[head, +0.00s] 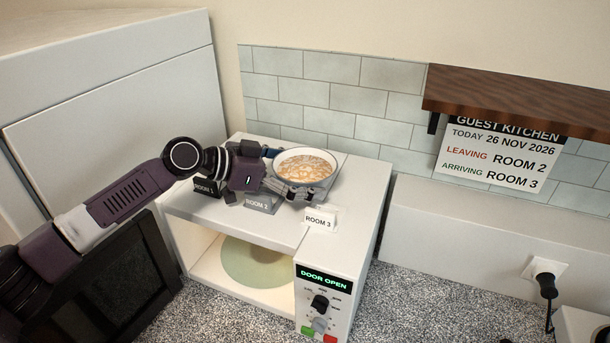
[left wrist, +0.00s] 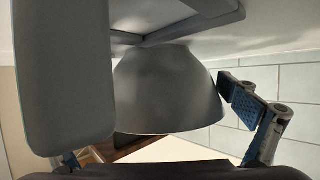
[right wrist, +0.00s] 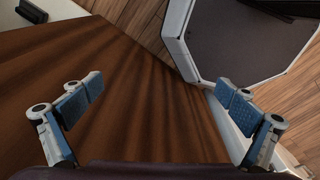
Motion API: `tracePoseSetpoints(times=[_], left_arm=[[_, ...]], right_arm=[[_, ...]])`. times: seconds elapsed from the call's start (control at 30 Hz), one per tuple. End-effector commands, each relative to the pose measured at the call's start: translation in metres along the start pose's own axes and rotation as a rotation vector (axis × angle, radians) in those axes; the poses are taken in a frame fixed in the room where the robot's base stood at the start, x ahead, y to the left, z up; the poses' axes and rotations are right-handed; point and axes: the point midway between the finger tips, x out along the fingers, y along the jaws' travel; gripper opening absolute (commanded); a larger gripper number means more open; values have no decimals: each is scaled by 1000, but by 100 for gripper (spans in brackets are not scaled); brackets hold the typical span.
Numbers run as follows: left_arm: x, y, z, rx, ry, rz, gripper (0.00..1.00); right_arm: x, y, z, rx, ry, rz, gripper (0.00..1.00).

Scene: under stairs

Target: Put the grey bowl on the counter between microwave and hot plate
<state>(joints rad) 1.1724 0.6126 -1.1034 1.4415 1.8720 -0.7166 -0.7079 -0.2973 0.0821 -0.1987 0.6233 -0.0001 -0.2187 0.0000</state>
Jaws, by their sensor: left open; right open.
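The grey bowl (head: 305,168), filled with pale orange food, is on top of the microwave (head: 345,235), near its back. The microwave door is open. My left gripper (head: 288,176) is open with its fingers at the bowl's near and left sides. The left wrist view shows the bowl's grey outside (left wrist: 165,90) between the fingers, close to the right finger; whether they touch is unclear. A large grey shape hides much of the left finger. The speckled counter (head: 440,265) is bare right of the microwave. My right gripper (right wrist: 160,105) is open and empty.
Room cards, including ROOM 3 (head: 319,220), stand along the microwave's top front. A wooden shelf (head: 515,95) and a sign (head: 502,155) are on the back wall. A plug (head: 545,283) and a white appliance corner (head: 580,328), perhaps the hot plate, are at the right.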

Motion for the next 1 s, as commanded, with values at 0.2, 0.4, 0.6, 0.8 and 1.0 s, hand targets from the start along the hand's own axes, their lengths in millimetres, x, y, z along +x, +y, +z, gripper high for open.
tracePoseSetpoints(times=[0.2, 0.4, 0.6, 0.8, 1.0], left_arm=[[0, 0, 0, 0, -1, 0, 82], [0, 0, 1, 0, -1, 0, 60], [-1, 0, -3, 1, 5, -1, 47], [-1, 0, -2, 1, 4, -1, 47], [-2, 0, -6, 2, 4, -1, 46]], right_arm=[[0, 0, 3, 0, -5, 0, 100], [0, 0, 4, 0, -7, 0, 100], [0, -1, 5, 0, -8, -1, 100], [0, -2, 5, 0, -8, -2, 100], [2, -4, 5, 0, -8, -4, 100]])
